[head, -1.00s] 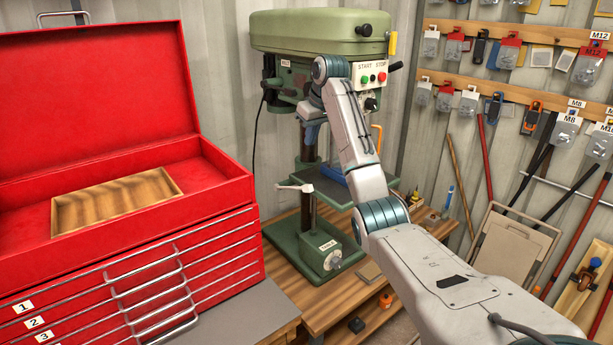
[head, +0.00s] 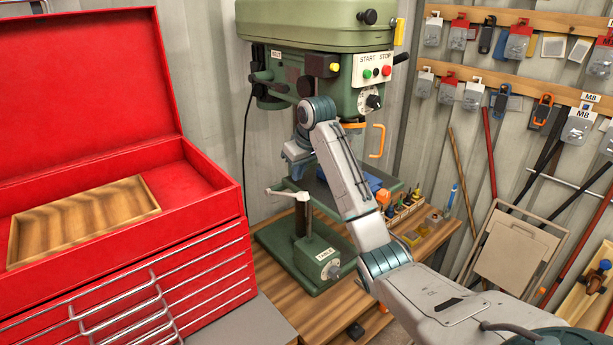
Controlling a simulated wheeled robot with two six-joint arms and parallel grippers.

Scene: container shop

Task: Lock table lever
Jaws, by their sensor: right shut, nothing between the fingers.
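The green drill press (head: 310,28) stands on a wooden bench. A pale lever (head: 284,192) sticks out to the left of its column, below the drill head, with its grip end pointing left. A green housing labelled TABLE (head: 322,254) with a round knob sits lower on the base. My right gripper (head: 297,170) is shut and empty, just above the lever and in front of the column. A small gap seems to separate them, but the depth is hard to judge. My forearm hides part of the column and drill table (head: 332,198). My left gripper is out of view.
An open red tool chest (head: 215,205) with a wooden tray (head: 85,218) stands close on the left. A blue part (head: 372,183) sits on the drill table behind my arm. Small tools (head: 410,205) stand at the bench's right. Hanging goods line the right wall.

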